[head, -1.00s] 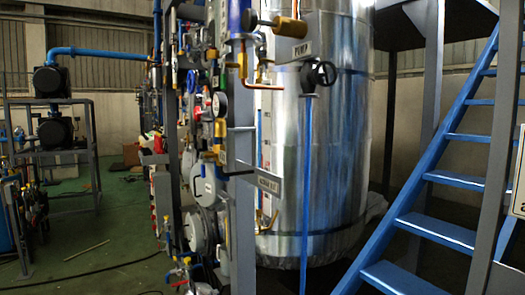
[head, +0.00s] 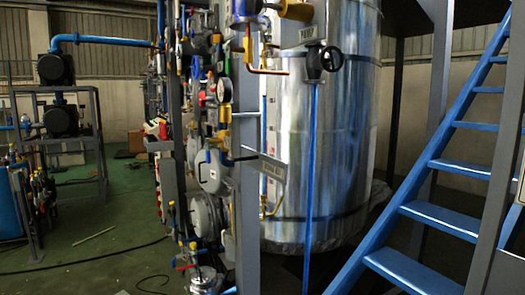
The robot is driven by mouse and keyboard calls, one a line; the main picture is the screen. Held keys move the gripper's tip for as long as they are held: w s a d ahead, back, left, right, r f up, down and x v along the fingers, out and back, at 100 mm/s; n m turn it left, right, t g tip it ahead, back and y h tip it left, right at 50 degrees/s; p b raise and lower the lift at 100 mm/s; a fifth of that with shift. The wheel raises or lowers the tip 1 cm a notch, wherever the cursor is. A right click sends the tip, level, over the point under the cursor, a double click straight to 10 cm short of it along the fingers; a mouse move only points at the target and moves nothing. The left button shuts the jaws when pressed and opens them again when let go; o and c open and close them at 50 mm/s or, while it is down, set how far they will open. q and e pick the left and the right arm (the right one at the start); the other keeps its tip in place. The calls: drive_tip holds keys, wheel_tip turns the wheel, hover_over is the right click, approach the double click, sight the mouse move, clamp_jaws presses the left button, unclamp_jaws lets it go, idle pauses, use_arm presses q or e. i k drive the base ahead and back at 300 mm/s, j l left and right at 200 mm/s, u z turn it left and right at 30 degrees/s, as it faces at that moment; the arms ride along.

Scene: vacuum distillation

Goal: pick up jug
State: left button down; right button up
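I cannot make out a jug for certain in the head view. Neither of my grippers shows in the view. A large shiny metal tank (head: 335,160) stands in the middle, with a black handwheel (head: 324,61) on a blue post in front of it. A rack of valves, gauges and pipes (head: 215,130) stands just left of the tank.
Blue stairs (head: 420,225) rise at the right. Pumps on a grey frame (head: 62,120) stand at the back left. The green floor (head: 100,225) at the left is mostly open, with a hose and a thin rod lying on it.

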sight(229, 248)
drive_tip(key=i+j+z, duration=0.1)
drive_tip(key=z, duration=0.7)
drive_tip(key=i+j+z, duration=0.2)
drive_tip(key=j+z, duration=0.15)
drive_tip(key=j, duration=0.3)
drive_tip(key=i+j+z, duration=0.1)
drive_tip(key=j+z, duration=0.2)
drive_tip(key=j, duration=0.35)
drive_tip(key=j+z, duration=0.35)
drive_tip(key=j, duration=0.3)
drive_tip(key=i, duration=0.05)
